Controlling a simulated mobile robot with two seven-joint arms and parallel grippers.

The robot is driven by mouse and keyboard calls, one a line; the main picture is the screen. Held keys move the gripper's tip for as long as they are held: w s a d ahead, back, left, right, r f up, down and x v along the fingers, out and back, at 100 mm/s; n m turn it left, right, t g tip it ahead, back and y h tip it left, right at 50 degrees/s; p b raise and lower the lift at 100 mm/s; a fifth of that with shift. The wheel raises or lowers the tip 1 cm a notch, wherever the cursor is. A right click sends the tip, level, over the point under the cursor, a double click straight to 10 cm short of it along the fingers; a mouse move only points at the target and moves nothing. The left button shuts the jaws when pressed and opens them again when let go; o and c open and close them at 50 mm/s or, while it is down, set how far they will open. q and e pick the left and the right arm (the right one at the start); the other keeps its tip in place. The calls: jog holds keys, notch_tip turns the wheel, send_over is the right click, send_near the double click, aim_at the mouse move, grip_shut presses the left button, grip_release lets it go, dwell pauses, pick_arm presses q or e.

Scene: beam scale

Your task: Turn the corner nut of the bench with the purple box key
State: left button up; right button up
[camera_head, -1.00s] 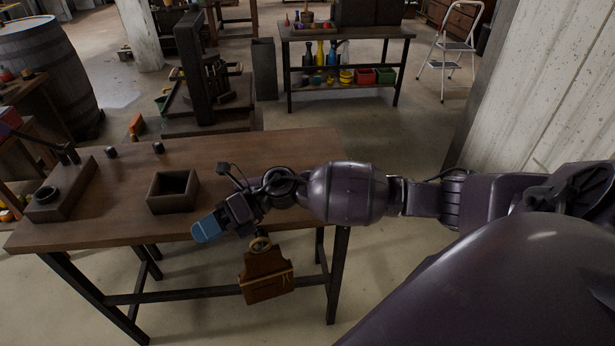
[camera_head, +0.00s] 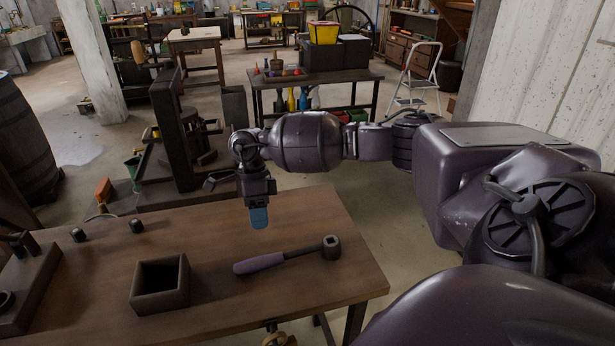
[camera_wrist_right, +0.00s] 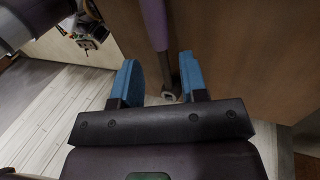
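The purple box key (camera_head: 292,256) lies on the wooden bench (camera_head: 235,300), its purple handle to the left and its dark socket end to the right. My right gripper (camera_head: 258,216) points down beyond the key, apart from it in the head view. In the right wrist view the blue fingers of my right gripper (camera_wrist_right: 160,82) are spread with nothing gripped; the key's purple handle (camera_wrist_right: 154,24) shows beyond them and its socket end between them. I cannot make out which part is the corner nut. My left gripper is not in view.
An open dark box (camera_head: 160,284) stands left of the key. A brass fitting (camera_head: 277,338) shows below the bench's front edge.

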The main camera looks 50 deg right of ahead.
aim_at(265, 256)
jog(key=x, duration=0.6)
jog(key=shift+s+a, duration=0.15)
jog(key=shift+s, duration=0.25)
jog(key=x, duration=0.4)
jog(key=shift+c, duration=0.3)
grip_shut()
